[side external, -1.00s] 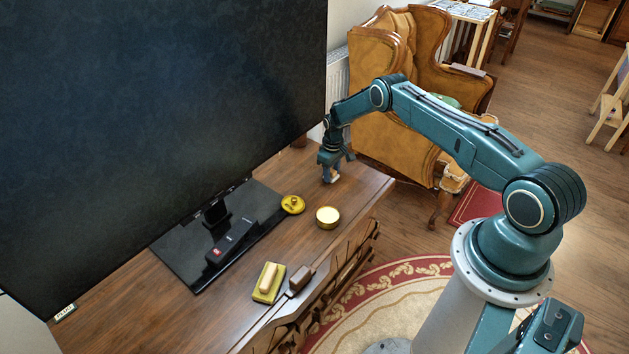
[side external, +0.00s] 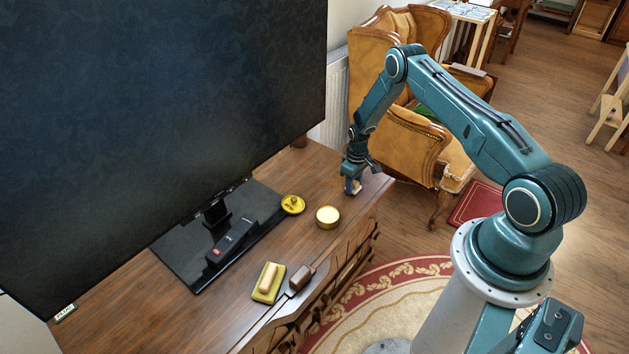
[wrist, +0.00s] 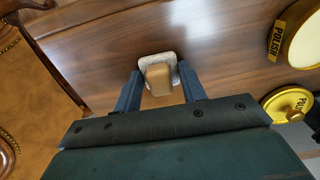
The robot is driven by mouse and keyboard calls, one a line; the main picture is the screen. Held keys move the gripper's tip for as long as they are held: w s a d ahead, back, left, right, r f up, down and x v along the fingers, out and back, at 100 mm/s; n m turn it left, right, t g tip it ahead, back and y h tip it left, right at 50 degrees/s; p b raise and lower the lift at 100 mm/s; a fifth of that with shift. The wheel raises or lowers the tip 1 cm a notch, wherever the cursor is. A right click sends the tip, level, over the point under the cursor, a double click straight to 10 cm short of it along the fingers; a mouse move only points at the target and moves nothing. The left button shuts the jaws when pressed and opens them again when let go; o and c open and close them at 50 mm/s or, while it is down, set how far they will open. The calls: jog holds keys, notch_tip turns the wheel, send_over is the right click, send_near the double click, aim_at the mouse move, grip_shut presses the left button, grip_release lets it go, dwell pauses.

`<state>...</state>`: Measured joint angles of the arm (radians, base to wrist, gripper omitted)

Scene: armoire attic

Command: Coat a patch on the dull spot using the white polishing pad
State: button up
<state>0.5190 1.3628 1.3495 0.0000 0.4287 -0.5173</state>
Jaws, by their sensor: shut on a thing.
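My gripper (side external: 352,187) is over the far right end of the wooden cabinet top. It is shut on the tan handle of the white polishing pad (wrist: 148,60). In the wrist view the pad's pale, fuzzy edge shows around the handle, between my two blue fingers. The pad is low over the wood; I cannot tell whether it touches. An open polish tin (side external: 328,217) with pale cream polish stands nearer the camera. It also shows at the upper right of the wrist view (wrist: 304,35). I cannot make out the dull spot.
The yellow tin lid (side external: 292,204) lies left of the tin. A yellow pad with a handle (side external: 268,283) and a dark brown block (side external: 301,279) lie near the front edge. A large screen (side external: 160,120) rises behind a remote (side external: 232,242). An armchair (side external: 408,135) stands beyond the cabinet.

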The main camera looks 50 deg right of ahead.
aim_at(355, 199)
jog(key=shift+s, duration=1.25)
jog(key=shift+s+a, duration=0.15)
jog(key=shift+s, duration=0.1)
jog(key=shift+a, duration=0.75)
jog(key=shift+w, duration=6.1)
jog(key=shift+a, duration=0.9)
jog(key=shift+s, duration=6.05)
notch_tip(355, 199, up, 8)
jog(key=shift+d, duration=2.65)
